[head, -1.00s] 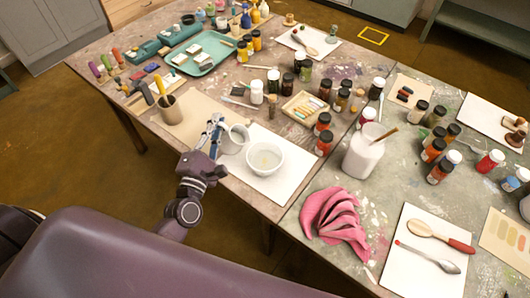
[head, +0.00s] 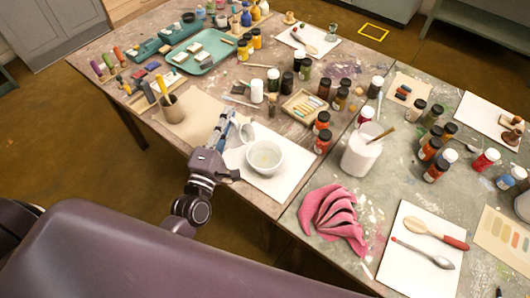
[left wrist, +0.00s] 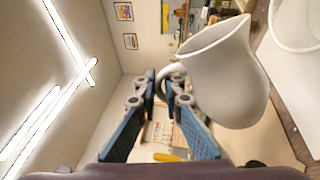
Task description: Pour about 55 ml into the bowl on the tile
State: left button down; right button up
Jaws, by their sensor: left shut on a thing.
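My left gripper (head: 229,126) is shut on the handle of a white jug (head: 244,133) at the left rim of the white bowl (head: 265,169). The left wrist view shows the gripper (left wrist: 160,84) on the handle and the jug (left wrist: 222,75) tilted, its mouth turned towards the bowl (left wrist: 297,22). The bowl stands upright on the white tile (head: 287,188). A pale round patch shows in the bowl; I cannot tell how much liquid that is. No stream shows clearly, and the jug's inside is hidden. My right gripper is out of view.
A brown cup with brushes (head: 172,108) stands left of the jug. Several paint bottles (head: 322,141) and a large white pot (head: 360,155) stand to the right. A pink cloth (head: 333,214) lies at the front. A teal tray (head: 205,55) is at the back.

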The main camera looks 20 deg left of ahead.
aim_at(241, 126)
pick_arm(q)
jog(key=shift+d+f+m+h+b, duration=0.15)
jog(key=shift+d+m+h+b, duration=0.25)
jog(key=shift+m, duration=0.4)
jog(key=shift+d+m, duration=0.25)
jog(key=shift+m, duration=0.15)
jog(key=shift+s+d+r+m, duration=0.1)
jog(key=shift+d+r+m, duration=0.4)
jog(key=shift+m, duration=0.2)
dwell(0.8)
jog(key=shift+d+r+m+h+p, duration=0.2)
jog(key=shift+d+m+h+p, duration=0.1)
jog(key=shift+d+m+p, duration=0.3)
dwell(0.4)
